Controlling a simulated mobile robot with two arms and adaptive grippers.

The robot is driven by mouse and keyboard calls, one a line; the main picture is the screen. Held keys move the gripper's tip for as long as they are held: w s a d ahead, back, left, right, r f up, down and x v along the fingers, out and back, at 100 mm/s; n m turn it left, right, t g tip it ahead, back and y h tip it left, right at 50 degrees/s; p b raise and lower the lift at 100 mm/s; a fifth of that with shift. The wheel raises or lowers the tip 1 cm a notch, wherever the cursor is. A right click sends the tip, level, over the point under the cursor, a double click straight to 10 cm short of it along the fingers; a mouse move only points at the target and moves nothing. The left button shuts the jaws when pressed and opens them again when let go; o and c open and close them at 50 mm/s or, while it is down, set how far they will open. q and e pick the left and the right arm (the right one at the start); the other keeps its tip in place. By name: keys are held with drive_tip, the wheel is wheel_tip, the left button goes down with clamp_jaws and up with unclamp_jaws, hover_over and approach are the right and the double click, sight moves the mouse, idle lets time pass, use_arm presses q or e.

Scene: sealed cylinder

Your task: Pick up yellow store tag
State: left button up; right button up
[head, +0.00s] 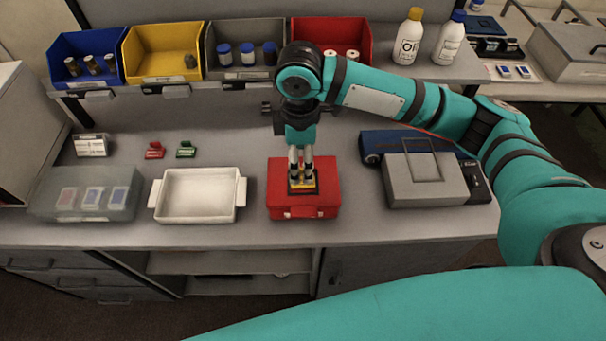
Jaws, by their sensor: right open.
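The yellow store tag (309,184) appears as a small yellow piece, partly hidden by my gripper, over a dark patch on the lid of the red case (327,203). The red case lies on the grey bench, with a handle and latch at its front. My right gripper (302,179) points straight down over the case, its jaws open and its fingertips close around the yellow piece. I cannot tell whether the fingertips touch it. My left gripper is not in view.
A white tray (195,220) and a clear lidded box (62,206) stand to the left, with red (154,150) and green (186,149) clips behind. A grey case (412,195) stands to the right. Coloured bins (160,70) and bottles (408,38) line the shelf behind.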

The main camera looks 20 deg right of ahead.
drive_tip(key=shift+f, duration=0.5)
drive_tip(key=f, duration=0.1)
drive_tip(key=f+p, duration=0.1)
drive_tip(key=f, duration=0.1)
drive_tip(key=shift+d+f+p, duration=0.3)
drive_tip(key=shift+f, duration=0.6)
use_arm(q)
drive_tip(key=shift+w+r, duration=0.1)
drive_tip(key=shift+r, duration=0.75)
use_arm(e)
drive_tip(key=c, duration=0.9)
